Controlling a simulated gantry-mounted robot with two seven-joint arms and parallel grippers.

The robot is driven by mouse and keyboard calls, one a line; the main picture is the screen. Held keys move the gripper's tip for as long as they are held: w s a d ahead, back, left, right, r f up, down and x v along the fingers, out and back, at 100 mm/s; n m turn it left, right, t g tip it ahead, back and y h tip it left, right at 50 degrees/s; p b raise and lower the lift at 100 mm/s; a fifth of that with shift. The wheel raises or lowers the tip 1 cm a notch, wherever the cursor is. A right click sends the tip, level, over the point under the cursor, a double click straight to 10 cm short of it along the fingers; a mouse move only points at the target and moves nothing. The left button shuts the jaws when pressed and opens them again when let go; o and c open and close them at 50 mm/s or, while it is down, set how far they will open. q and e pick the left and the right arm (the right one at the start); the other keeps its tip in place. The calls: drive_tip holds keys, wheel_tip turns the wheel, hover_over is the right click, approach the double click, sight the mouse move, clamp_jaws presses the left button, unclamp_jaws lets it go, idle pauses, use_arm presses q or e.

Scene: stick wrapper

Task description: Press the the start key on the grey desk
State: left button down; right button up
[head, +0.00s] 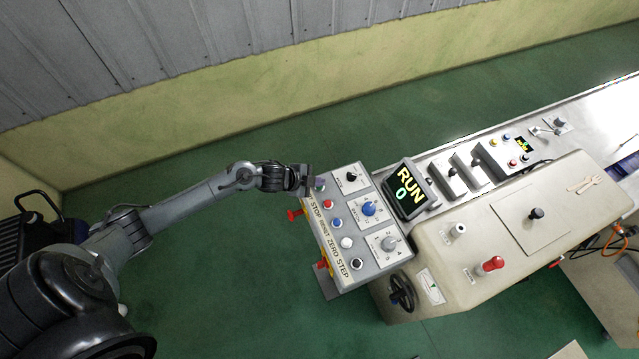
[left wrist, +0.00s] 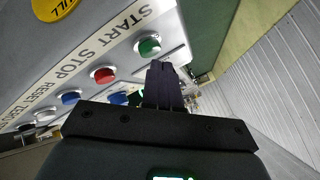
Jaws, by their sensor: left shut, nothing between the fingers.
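The grey desk (head: 335,272) is a sloped panel with a column of keys labelled START, STOP, RESET, ZERO and STEP. The green start key (left wrist: 149,46) sits beside the word START in the left wrist view. In the head view the start key (head: 320,185) is partly covered by my gripper. My left gripper (head: 308,181) is shut and empty at the panel's upper left corner. In the left wrist view its fingertips (left wrist: 160,66) are just short of and right of the green key; I cannot tell whether they touch it. My right gripper is not in view.
The red stop key (left wrist: 103,75) and several blue, white and black keys line up below start. Knobs, including a blue one (head: 369,208), stand to their right. A display (head: 410,190) reads RUN 0. A red handle (head: 294,215) juts from the desk's left side.

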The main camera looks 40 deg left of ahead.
sight(317, 188)
use_arm(q)
drive_tip(key=shift+r, duration=0.4)
drive_tip(key=shift+r+p, duration=0.1)
drive_tip(key=shift+p, duration=0.2)
wheel_tip(317, 188, up, 5)
drive_tip(key=p, duration=0.4)
drive_tip(key=shift+p, duration=0.4)
